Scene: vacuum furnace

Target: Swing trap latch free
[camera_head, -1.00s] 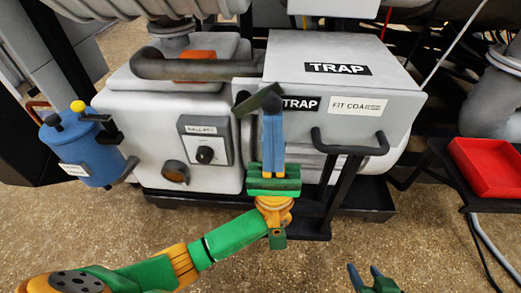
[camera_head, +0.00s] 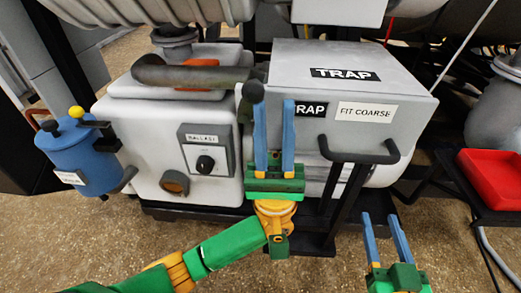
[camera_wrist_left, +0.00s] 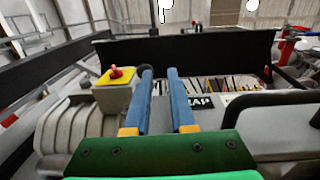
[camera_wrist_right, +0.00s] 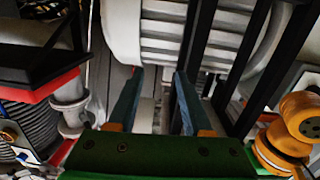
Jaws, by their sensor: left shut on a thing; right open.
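The trap is a grey box (camera_head: 350,82) labelled TRAP and FIT COARSE, with a dark front handle (camera_head: 358,152). A dark latch (camera_head: 252,92) with a rounded end sits at the box's left edge. My left gripper (camera_head: 274,103) points up in front of the box's left side. Its two blue fingers stand apart, its left fingertip overlapping the latch end in the head view; contact cannot be told. My right gripper (camera_head: 380,216) is open and empty at lower right, below the handle.
A grey pump housing with a ballast knob (camera_head: 205,163) and a blue canister (camera_head: 85,160) stand to the left. A red tray (camera_head: 497,178) is at the right. Black frame bars (camera_head: 340,195) stand below the trap.

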